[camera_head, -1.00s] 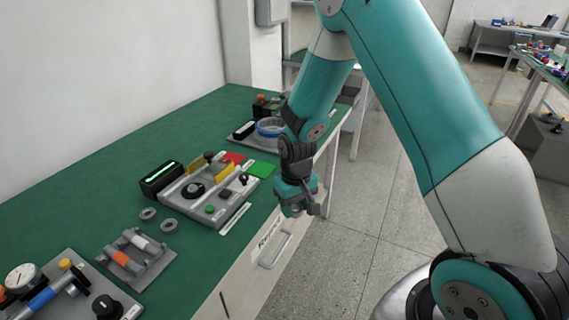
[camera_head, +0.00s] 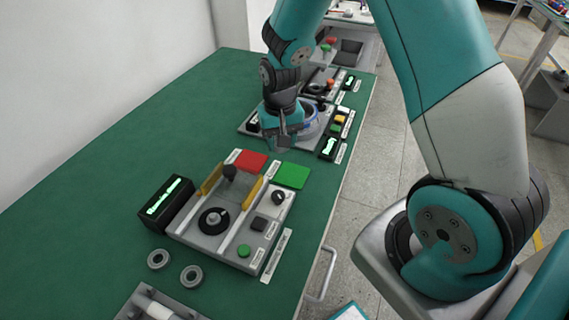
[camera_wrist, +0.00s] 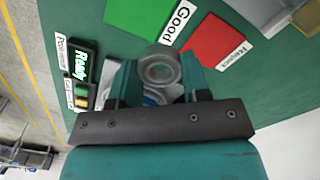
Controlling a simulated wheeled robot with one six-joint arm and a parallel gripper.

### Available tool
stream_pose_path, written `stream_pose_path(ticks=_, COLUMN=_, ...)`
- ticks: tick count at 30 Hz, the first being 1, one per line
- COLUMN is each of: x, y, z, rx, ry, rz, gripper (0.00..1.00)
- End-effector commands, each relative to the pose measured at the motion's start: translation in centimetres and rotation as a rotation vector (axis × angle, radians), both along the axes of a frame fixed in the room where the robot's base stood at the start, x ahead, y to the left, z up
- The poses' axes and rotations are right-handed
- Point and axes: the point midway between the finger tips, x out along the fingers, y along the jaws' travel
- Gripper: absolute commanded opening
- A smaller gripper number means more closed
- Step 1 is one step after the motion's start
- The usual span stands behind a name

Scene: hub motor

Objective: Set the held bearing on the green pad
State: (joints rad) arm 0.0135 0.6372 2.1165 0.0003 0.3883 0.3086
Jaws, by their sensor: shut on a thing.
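My gripper (camera_wrist: 160,85) is shut on a grey ring-shaped bearing (camera_wrist: 159,66), held between its two fingers in the wrist view. In the head view my gripper (camera_head: 281,143) hangs above the bench behind the red and green pads, and the bearing is too small to make out there. The green pad (camera_head: 292,176) lies flat and empty on the bench; it also shows in the wrist view (camera_wrist: 140,14), above the bearing, beside a label reading Good. The gripper is apart from the pad.
A red pad (camera_head: 250,161), labelled Reject, lies left of the green one. A grey test fixture (camera_head: 228,217) with a lit display (camera_head: 165,200) stands nearer. Two loose bearings (camera_head: 158,259) lie in front of it. Another station (camera_head: 318,115) stands behind the gripper.

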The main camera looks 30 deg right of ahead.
Motion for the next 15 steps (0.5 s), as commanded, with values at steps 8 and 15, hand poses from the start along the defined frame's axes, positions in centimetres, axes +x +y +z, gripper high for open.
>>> stream_pose_path(ticks=8, x=-1.8, y=-1.1, z=9.2, rx=-0.001, ry=-0.003, rz=-0.667, gripper=0.15)
stream_pose_path(ticks=15, x=-3.0, y=-1.4, z=11.8, rx=-0.004, ry=0.004, rz=-0.948, gripper=0.15)
